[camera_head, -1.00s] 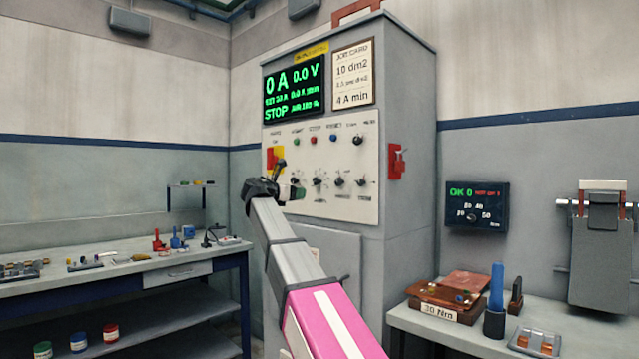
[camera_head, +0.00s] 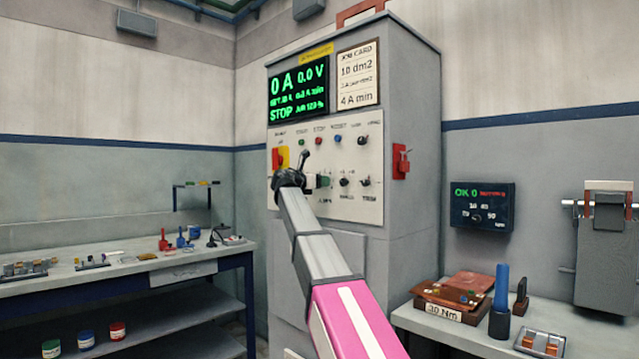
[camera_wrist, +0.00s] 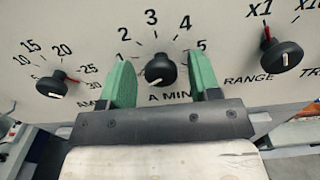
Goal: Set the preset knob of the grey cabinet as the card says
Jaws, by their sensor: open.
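The grey cabinet (camera_head: 405,120) has a white control panel (camera_head: 350,210) with knobs. The job card (camera_head: 358,75) on it reads 10 dm2, a blurred middle line and 4 A min. In the wrist view, a black knob (camera_wrist: 161,70) labelled A MIN has a scale with 1 to 5 readable; its white mark points down and slightly left. My gripper (camera_wrist: 162,84) is open, its green fingers left and right of this knob with gaps visible. Depth overlap is unclear. In the head view, my gripper (camera_head: 322,181) is at the panel, hiding some controls.
A knob with a 5 to 30 scale (camera_wrist: 57,83) is left of my fingers; the RANGE knob (camera_wrist: 281,55) is right. The cabinet display (camera_head: 298,88) reads 0 A, 0.0 V, STOP. A red switch (camera_head: 401,161) sticks out from the cabinet's side. Benches stand on both sides.

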